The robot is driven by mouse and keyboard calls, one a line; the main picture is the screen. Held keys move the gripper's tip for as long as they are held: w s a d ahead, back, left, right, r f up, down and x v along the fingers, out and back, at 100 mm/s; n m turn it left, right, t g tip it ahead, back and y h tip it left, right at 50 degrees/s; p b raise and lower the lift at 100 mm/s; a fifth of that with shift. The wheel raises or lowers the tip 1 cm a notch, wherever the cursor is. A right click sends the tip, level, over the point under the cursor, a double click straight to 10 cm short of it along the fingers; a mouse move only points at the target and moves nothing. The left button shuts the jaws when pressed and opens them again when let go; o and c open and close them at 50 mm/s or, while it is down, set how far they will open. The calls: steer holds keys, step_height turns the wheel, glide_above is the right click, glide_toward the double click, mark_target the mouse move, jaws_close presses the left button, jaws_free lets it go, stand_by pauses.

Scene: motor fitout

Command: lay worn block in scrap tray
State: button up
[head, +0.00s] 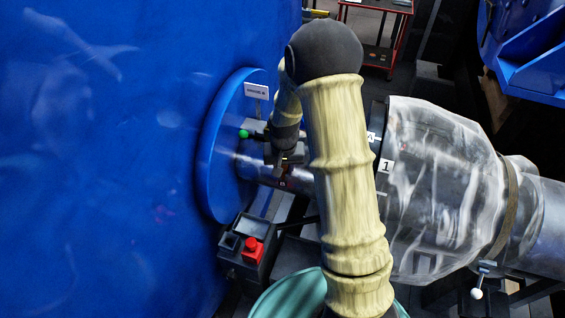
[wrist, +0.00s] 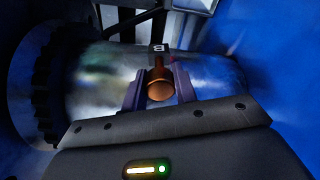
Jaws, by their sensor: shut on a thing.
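My gripper (wrist: 160,80) is shut on a small copper-brown block (wrist: 160,90), which sits between its two fingers in the wrist view. I take this as the worn block. In the head view my gripper (head: 284,160) is at the shaft (head: 258,171), between the blue disc and the wrapped cylinder. The block cannot be made out there. I cannot identify a scrap tray in either view.
A large blue housing with a blue disc (head: 212,150) fills the left. A cylinder in clear wrap (head: 440,180), with a tag marked 1, is at the right. A control box with a red button (head: 252,247) stands below the shaft. A red cart (head: 378,55) is at the back.

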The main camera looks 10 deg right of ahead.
steer(key=s+f+n+b, duration=0.1)
steer(key=s+f, duration=0.1)
steer(key=f, duration=0.6)
steer(key=s+f+n+b, duration=0.1)
steer(key=f, duration=0.7)
steer(key=shift+s+n+b, duration=0.3)
steer(key=shift+s+b, duration=0.05)
steer(key=shift+s, duration=0.05)
